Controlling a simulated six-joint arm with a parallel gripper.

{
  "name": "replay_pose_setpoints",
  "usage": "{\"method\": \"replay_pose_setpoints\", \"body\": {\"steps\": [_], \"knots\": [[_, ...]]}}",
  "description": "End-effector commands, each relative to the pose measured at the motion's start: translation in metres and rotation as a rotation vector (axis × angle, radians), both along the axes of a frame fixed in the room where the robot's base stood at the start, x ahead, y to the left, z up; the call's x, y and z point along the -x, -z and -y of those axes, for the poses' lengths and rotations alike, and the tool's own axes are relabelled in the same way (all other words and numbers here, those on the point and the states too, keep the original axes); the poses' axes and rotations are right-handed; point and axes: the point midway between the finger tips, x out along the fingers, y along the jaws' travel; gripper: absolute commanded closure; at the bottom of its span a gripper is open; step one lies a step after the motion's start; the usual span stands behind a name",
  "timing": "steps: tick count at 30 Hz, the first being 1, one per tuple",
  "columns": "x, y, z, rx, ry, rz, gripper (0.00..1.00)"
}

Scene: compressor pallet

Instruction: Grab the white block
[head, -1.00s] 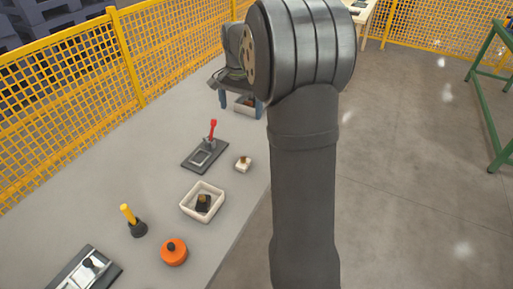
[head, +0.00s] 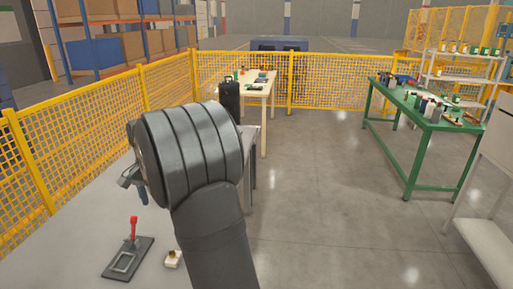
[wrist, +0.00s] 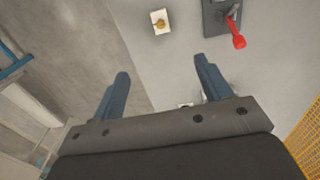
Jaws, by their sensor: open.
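The white block (head: 173,259), small with a brown-gold knob on top, sits on the grey work surface beside my arm in the head view. In the wrist view the white block (wrist: 160,21) lies near the top edge, beyond my fingertips and apart from them. My gripper (wrist: 162,70) is open and empty, its two blue fingers spread above the surface. In the head view my arm hides most of the gripper; only part of a blue finger shows.
A dark plate with a red lever (head: 133,229) stands left of the block; the red lever also shows in the wrist view (wrist: 237,36). A small white item (wrist: 185,105) is partly hidden near the gripper's base. Yellow mesh fence (head: 90,115) runs along the left. A green table (head: 410,187) stands at right.

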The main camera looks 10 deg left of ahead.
Motion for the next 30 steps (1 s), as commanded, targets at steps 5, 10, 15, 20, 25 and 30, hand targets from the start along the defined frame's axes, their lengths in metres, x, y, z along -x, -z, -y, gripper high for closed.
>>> {"method": "replay_pose_setpoints", "body": {"steps": [5,10,15,20,25,30], "knots": [[0.0,0.0,0.0,0.0,0.0,0.0,0.35],[0.0,0.013,-0.001,0.008,0.028,-0.005,0.35],[-0.002,0.056,-0.006,0.024,0.14,-0.005,0.35],[-0.001,0.077,-0.006,0.026,0.16,-0.004,0.35],[-0.001,0.113,-0.004,0.028,0.159,-0.005,0.35],[-0.001,0.15,-0.004,0.027,0.158,-0.005,0.35]]}}
